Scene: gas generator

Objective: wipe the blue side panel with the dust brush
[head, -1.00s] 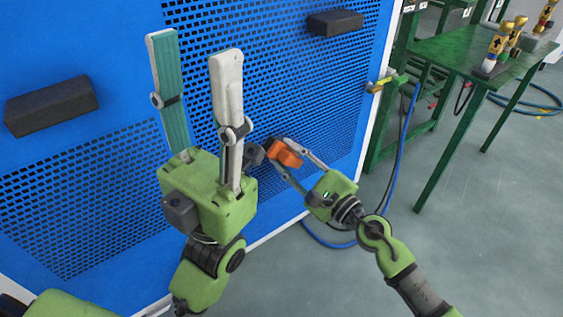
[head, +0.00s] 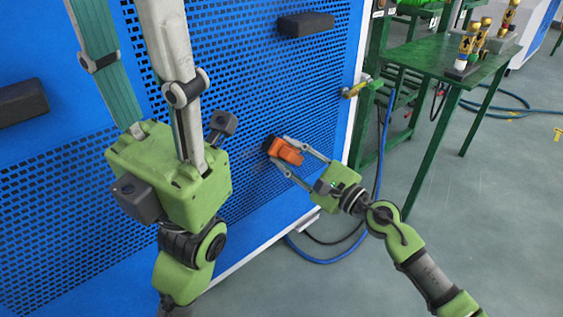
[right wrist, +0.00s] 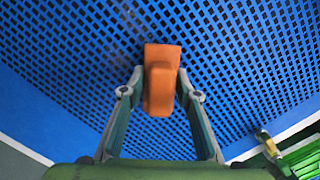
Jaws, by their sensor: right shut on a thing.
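The blue side panel (head: 230,225) fills the left and middle of the head view, with large perforated areas. It also fills most of the right wrist view (right wrist: 60,50). My right gripper (head: 281,151) is shut on the orange dust brush (head: 288,152). The brush's dark end points at the perforated area; I cannot tell whether it touches. In the right wrist view the orange brush (right wrist: 161,78) sits between the fingertips, its bristles hidden. My left gripper (head: 122,30) is large in the foreground, its two long fingers apart and empty, in front of the panel.
Black handles (head: 306,24) stick out of the panel, another at the far left (head: 20,102). A green table (head: 440,62) with bottle-like items stands at right. Blue hoses (head: 325,260) lie on the floor.

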